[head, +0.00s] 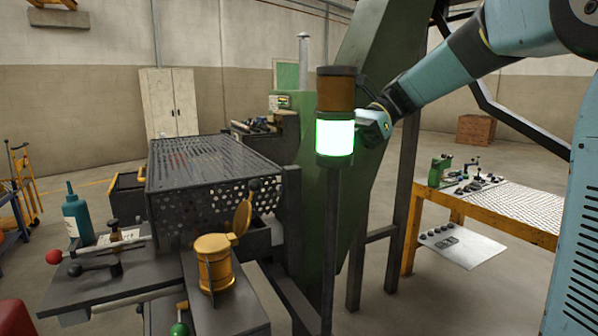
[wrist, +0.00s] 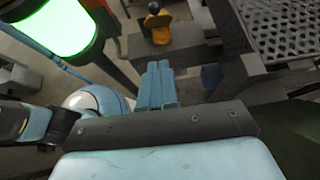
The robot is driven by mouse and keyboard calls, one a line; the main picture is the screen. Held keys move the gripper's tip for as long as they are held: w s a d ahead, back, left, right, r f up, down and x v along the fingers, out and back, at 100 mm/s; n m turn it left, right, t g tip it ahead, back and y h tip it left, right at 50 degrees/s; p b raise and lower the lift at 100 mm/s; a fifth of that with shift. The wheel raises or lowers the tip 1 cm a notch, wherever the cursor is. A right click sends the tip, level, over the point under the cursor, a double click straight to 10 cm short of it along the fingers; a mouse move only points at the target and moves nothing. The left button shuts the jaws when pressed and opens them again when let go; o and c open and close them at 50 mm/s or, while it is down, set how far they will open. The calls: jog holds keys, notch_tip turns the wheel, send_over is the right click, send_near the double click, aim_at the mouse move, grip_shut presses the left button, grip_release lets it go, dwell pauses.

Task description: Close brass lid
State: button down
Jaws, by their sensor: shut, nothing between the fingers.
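The brass pot (head: 214,265) stands on a dark ledge at the front of the machine. Its brass lid (head: 242,216) stands open, tilted up at the pot's right rear edge, with a small dark knob at its top. In the wrist view a brass-yellow piece of this pot (wrist: 158,30) shows at the top, with a dark knob; lid and body are hard to tell apart there. My gripper (wrist: 158,67) is shut and empty, with its blue fingers pointing towards the pot but well apart from it. In the head view the signal lamp hides my fingers.
The signal lamp (head: 335,137), lit green, stands on a post between the pot and my arm; it is close at the left in the wrist view (wrist: 45,25). A perforated cage (head: 210,165) is behind the pot. A teal bottle (head: 77,215) and red-knobbed lever (head: 55,257) are left.

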send_near(247, 208)
notch_tip(247, 208, down, 2)
jog(key=w, duration=0.2)
jog(key=shift+s+a+r, duration=0.25)
jog(key=shift+s+a, duration=0.2)
jog(key=shift+a, duration=0.15)
jog(key=shift+s+a+r, duration=0.2)
jog(key=shift+s+a, duration=0.25)
jog(key=shift+a, duration=0.1)
